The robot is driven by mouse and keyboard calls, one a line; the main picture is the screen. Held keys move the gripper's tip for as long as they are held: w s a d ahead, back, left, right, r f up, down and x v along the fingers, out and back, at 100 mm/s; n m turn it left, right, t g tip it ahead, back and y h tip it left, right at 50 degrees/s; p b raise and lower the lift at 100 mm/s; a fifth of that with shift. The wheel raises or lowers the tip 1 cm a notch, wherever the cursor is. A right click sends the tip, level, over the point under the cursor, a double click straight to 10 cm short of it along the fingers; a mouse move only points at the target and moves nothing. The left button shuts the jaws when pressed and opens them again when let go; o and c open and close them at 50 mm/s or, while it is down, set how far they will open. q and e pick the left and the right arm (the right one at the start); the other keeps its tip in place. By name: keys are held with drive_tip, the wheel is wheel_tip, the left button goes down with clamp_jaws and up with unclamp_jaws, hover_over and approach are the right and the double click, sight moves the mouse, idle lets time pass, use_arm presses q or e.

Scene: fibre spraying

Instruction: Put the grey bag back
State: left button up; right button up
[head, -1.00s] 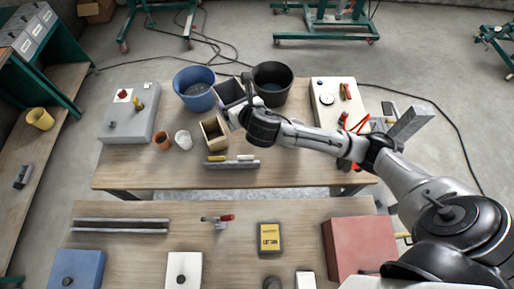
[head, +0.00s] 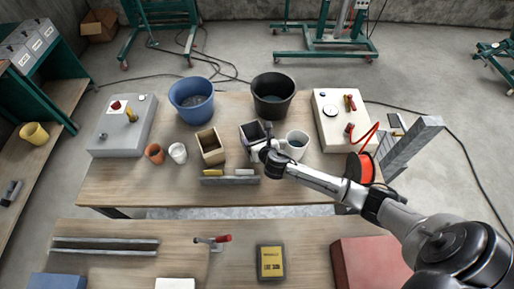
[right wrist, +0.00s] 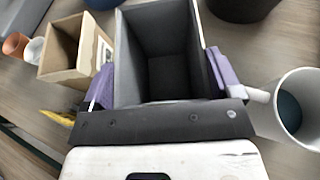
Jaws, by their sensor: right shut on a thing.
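The grey bag (head: 251,134) is an open-topped, box-shaped bag with a dark inside. It stands upright over the far table, just right of a tan bag (head: 210,147) and left of a white mug (head: 296,145). My right gripper (head: 264,150) is shut on the grey bag from the near side. In the right wrist view purple finger pads press on both sides of the grey bag (right wrist: 167,62). Whether its bottom touches the table is hidden. My left gripper is not in view.
A blue bucket (head: 191,101) and a black bucket (head: 272,97) stand behind. An orange cup (head: 155,153) and a white cup (head: 178,152) are left of the tan bag. A metal rail piece (head: 230,180) lies in front. A red spool (head: 366,169) is at right.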

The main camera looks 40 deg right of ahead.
drive_tip(key=shift+f+b, duration=0.4)
drive_tip(key=shift+f, duration=1.75)
drive_tip(key=shift+f, duration=0.2)
drive_tip(key=o, duration=1.6)
drive_tip(key=shift+c, duration=0.2)
drive_tip(key=shift+r, duration=0.1)
